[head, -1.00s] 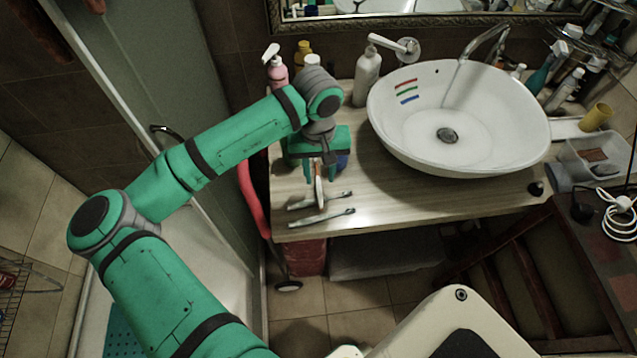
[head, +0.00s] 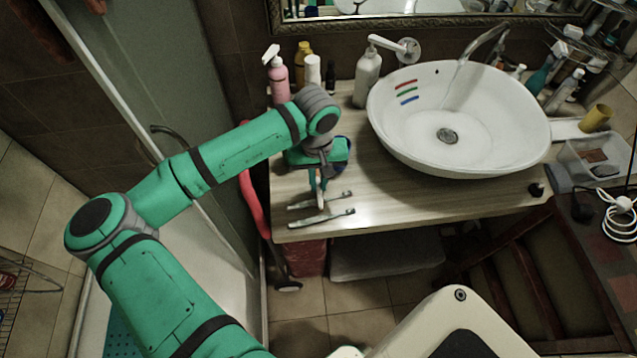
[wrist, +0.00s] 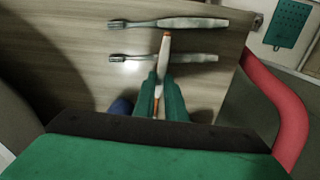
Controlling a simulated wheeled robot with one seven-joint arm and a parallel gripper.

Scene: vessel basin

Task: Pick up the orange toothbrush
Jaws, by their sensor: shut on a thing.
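The orange toothbrush, white with an orange tip, is between the green fingers of my gripper (wrist: 162,84) in the wrist view, with its white part (wrist: 165,56) sticking out past the fingertips. In the head view my gripper (head: 318,174) is over the left part of the counter, and the toothbrush (head: 320,196) shows as a thin pale piece below it. My gripper is shut on the toothbrush. Its head end is mostly hidden by the fingers and hand. I cannot tell how far it is from the counter.
Two grey toothbrushes lie on the wooden counter (head: 400,205), one farther (head: 304,204) and one nearer (head: 322,218). A white basin (head: 458,120) fills the right side. A soap bottle (head: 367,78) and a pink bottle (head: 278,78) stand behind. A red curved thing (wrist: 285,100) is beside the counter.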

